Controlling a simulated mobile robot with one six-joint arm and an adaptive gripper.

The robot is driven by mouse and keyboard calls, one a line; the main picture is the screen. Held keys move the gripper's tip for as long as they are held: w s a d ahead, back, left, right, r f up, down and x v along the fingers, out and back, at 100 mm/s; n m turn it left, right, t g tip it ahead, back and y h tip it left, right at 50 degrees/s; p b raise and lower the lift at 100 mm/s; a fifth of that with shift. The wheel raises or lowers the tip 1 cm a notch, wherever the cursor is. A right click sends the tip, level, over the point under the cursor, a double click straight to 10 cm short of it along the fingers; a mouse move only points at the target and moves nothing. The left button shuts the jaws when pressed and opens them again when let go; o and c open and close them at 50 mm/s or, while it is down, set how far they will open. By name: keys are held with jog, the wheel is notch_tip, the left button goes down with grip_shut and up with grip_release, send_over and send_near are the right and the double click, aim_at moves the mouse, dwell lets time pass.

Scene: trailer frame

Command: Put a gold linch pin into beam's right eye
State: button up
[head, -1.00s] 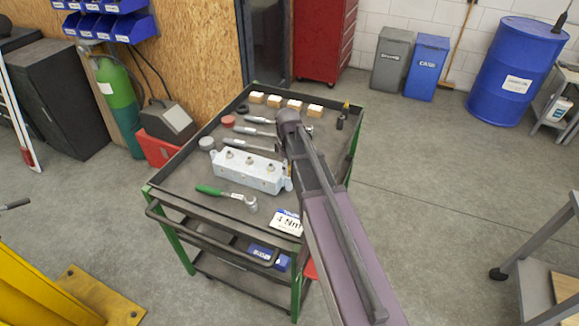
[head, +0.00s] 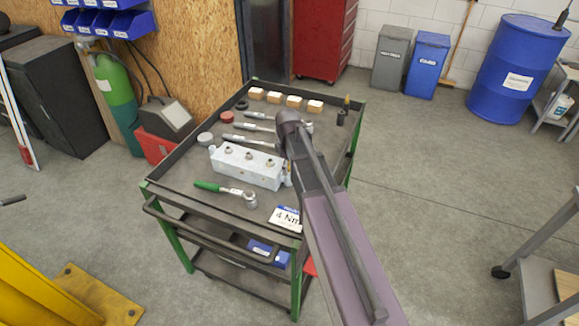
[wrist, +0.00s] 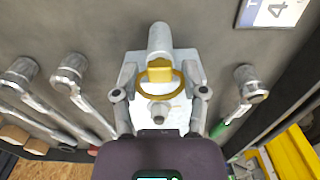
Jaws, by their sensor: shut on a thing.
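The beam is a pale silver block (head: 246,167) with several round bosses on top, lying on the cart's top tray. Its right end is partly hidden by my arm in the head view. In the wrist view, the beam (wrist: 172,118) lies under my gripper (wrist: 160,74), with a boss between the fingers and a grey cylinder sticking out past its end. The gold linch pin (wrist: 159,74), with a ring and a flat head, sits between my fingertips at that end, and my gripper is shut on it. I cannot tell whether its shank is in the right eye; that is hidden.
The cart tray (head: 177,172) has a raised rim. A green-handled wrench (head: 222,189) and a 4 Nm card (head: 286,217) lie in front of the beam. More wrenches (head: 248,142), round lids and wooden blocks (head: 294,101) lie behind it.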

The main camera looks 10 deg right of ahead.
jog(key=o, duration=1.1)
jog(key=shift+r, duration=0.15)
